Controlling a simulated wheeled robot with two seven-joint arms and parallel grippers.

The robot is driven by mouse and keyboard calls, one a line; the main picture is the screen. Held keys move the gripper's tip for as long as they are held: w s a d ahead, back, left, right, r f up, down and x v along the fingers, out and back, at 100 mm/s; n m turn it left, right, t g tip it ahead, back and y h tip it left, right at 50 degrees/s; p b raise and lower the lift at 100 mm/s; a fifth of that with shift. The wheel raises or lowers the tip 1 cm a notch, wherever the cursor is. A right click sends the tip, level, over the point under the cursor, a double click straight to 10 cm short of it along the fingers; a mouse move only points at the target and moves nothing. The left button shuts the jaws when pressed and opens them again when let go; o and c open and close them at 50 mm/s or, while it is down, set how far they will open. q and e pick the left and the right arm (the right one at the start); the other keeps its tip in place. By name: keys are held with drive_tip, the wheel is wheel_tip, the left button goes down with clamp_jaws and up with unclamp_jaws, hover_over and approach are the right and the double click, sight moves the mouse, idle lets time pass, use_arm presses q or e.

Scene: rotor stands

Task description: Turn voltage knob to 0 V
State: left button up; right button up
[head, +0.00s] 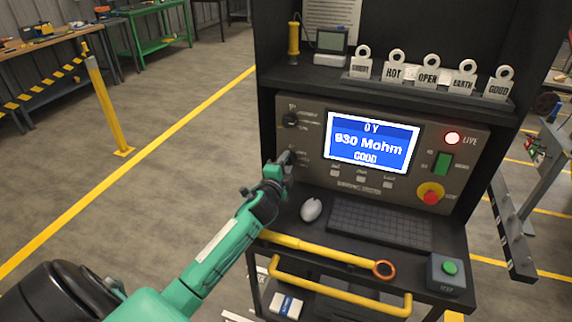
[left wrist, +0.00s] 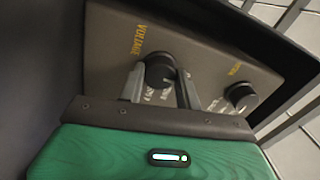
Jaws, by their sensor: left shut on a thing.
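The voltage knob (left wrist: 160,70) is a round black knob beside the yellow word VOLTAGE in the left wrist view. My left gripper (left wrist: 160,88) is shut on it, with one finger on each side. In the head view my left gripper (head: 286,160) is at the lower left of the grey control panel (head: 310,150), and it mostly hides the knob. The blue screen (head: 371,142) reads what looks like 0 V, then 930 Mohm and GOOD. My right gripper is not in view.
A second black knob (head: 290,119) sits above on the panel. A lit LIVE lamp (head: 452,138), green switch (head: 442,163) and red stop button (head: 431,196) are at right. A keyboard (head: 380,222) and white mouse (head: 311,209) lie below. Hanging tags (head: 428,75) stand on the shelf.

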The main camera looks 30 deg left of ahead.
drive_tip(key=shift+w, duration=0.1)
use_arm(q)
drive_tip(key=o, duration=1)
drive_tip(key=b+v, duration=0.1)
drive_tip(key=v, duration=0.5)
drive_tip(key=shift+s+f, duration=0.1)
drive_tip(key=shift+s+d, duration=0.15)
drive_tip(key=shift+s, duration=0.55)
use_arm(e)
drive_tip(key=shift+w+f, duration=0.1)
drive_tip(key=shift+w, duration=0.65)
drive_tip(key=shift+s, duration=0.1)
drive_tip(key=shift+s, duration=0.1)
